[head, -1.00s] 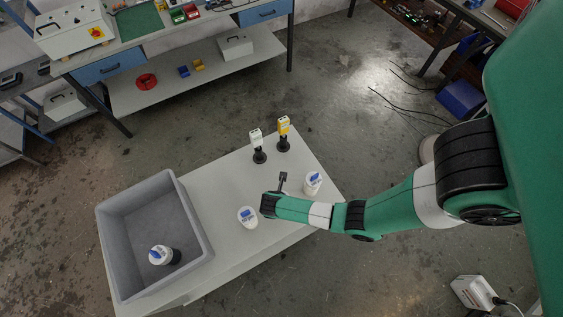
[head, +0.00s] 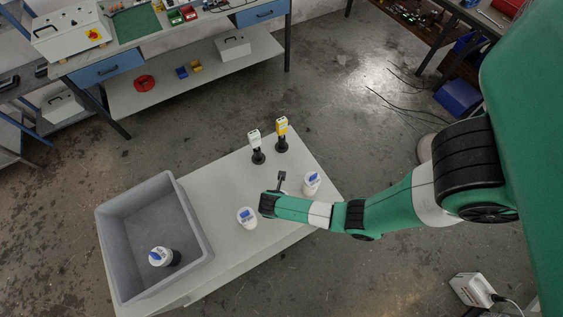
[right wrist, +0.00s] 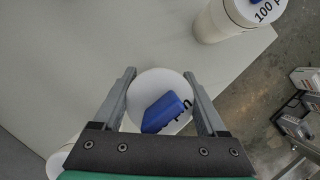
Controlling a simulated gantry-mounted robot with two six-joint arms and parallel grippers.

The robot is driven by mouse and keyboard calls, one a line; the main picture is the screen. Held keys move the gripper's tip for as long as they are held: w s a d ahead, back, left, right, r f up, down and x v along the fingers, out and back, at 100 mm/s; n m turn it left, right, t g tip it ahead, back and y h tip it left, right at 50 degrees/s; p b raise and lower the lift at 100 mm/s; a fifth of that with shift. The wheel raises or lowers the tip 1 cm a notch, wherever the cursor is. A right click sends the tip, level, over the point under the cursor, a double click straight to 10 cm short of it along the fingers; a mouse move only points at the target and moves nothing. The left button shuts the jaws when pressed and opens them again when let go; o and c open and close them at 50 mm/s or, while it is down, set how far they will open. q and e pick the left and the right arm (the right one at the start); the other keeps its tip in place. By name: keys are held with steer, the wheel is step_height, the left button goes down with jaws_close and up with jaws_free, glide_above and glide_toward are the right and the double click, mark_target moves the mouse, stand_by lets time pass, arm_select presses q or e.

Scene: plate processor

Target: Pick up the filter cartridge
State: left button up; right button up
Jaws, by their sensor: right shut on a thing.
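In the right wrist view a round white filter cartridge (right wrist: 150,88) with a blue block on its top and black lettering sits between the fingers of my right gripper (right wrist: 160,80). The gripper is shut on it. In the head view my right gripper (head: 281,184) is low over the grey table, and the held cartridge is hidden under it. Another white cartridge (head: 311,183) stands to the right of the gripper and also shows in the right wrist view (right wrist: 222,20). A further cartridge (head: 247,217) stands to the left. My left gripper is not in view.
A grey bin (head: 197,215) on the table's left end holds one cartridge (head: 162,257). Two small devices on black stands, one white (head: 255,145) and one yellow-topped (head: 282,132), stand toward the table's back. The table (head: 212,182) is clear between bin and devices.

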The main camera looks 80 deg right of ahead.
steer(key=r, duration=0.1)
steer(key=r+p, duration=0.1)
steer(key=a+r, duration=0.1)
steer(key=r, duration=0.1)
steer(key=shift+s+p, duration=0.3)
steer(key=s+a+r+p, duration=0.2)
steer(key=s+a+r, duration=0.6)
steer(key=a, duration=0.1)
steer(key=shift+s+a, duration=0.2)
steer(key=shift+a, duration=0.15)
